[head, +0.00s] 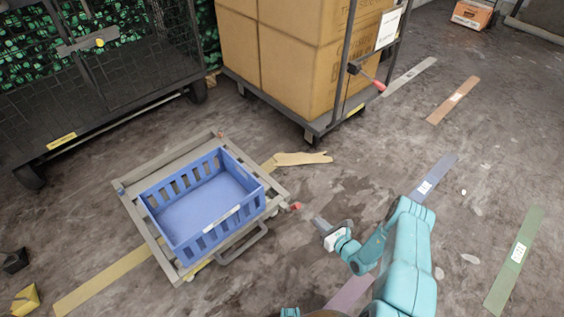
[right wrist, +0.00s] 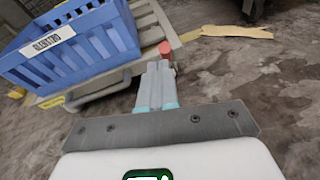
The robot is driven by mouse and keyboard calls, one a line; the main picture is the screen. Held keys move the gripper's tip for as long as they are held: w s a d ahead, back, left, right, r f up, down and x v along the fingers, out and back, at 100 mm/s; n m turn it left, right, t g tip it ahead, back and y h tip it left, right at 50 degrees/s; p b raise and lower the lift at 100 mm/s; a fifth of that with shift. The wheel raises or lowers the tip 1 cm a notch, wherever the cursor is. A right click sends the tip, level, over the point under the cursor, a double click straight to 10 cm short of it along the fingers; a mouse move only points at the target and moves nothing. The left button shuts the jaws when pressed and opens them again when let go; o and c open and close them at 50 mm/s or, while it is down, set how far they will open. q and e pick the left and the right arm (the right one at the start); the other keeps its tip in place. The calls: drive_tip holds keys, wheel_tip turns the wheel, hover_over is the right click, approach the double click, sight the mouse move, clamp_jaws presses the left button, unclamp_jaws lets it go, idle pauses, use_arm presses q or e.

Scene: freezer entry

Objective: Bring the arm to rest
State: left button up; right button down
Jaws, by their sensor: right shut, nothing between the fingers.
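My right arm (head: 405,265) is teal and comes in from the lower right of the head view. Its right gripper (head: 320,224) points left, above the floor and to the right of the grey dolly. In the right wrist view the right gripper (right wrist: 158,72) has its fingers together, shut with nothing between them. The fingertips appear just in front of the dolly's red-tipped corner in that view; whether they touch cannot be told. My left gripper is not in view.
An empty blue crate (head: 205,203) sits on the grey dolly (head: 127,195). A cart (head: 318,124) with large cardboard boxes (head: 290,50) stands behind, and a black mesh cage cart (head: 100,80) at upper left. Coloured strips mark the floor; open floor lies right.

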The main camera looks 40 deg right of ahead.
drive_tip(key=s+a+r+n+g+y, duration=0.15)
drive_tip(key=a+n+g+y, duration=0.7)
drive_tip(key=a, duration=1.15)
drive_tip(key=s+a+r+n+g+h, duration=0.1)
drive_tip(key=s+a+r+n+g, duration=0.1)
drive_tip(key=s+a+n+g, duration=0.45)
drive_tip(key=s+a+r+n+g+h, duration=0.1)
drive_tip(key=s+a+r+n+g, duration=0.2)
drive_tip(key=s+n, duration=0.65)
drive_tip(key=w+a+r+n+t+h+p, duration=0.1)
drive_tip(key=w+r+n+p, duration=0.1)
drive_tip(key=r+n+p, duration=0.3)
drive_tip(key=w+a+r+n+t+h+p, duration=0.1)
drive_tip(key=r+n+p, duration=0.5)
drive_tip(key=r+p, duration=0.7)
wheel_tip(320, 180, up, 6)
drive_tip(key=shift+w+a+t+p, duration=0.35)
drive_tip(key=shift+w+t, duration=0.05)
drive_tip(key=shift+t, duration=0.2)
